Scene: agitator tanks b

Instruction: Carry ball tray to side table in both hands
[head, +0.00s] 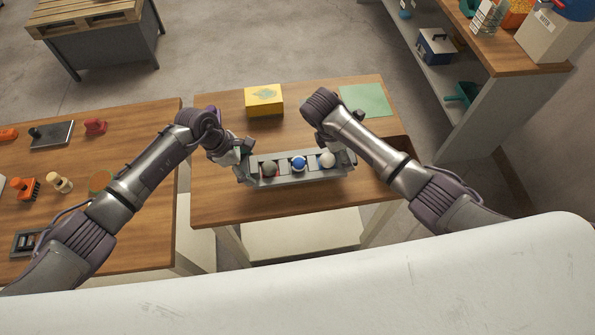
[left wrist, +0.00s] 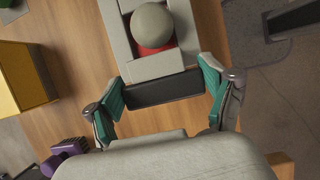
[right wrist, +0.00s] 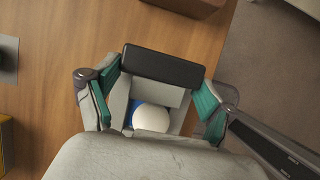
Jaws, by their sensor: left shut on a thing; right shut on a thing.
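The grey ball tray (head: 302,179) is level over the front part of the wooden side table (head: 225,205); I cannot tell whether it touches the top. It holds a grey ball (head: 268,169), a blue ball (head: 298,163) and a white ball (head: 327,160) in a row. My left gripper (head: 241,158) is shut on the dark handle (left wrist: 165,92) at the tray's left end. My right gripper (head: 345,156) is shut on the dark handle (right wrist: 162,66) at its right end. The grey ball sits over a red spot in the left wrist view.
A yellow box (head: 264,100) and a green mat (head: 366,100) lie at the back of the side table. A workbench (head: 130,135) with several tools stands close on the left. A shelf unit (head: 470,120) stands on the right.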

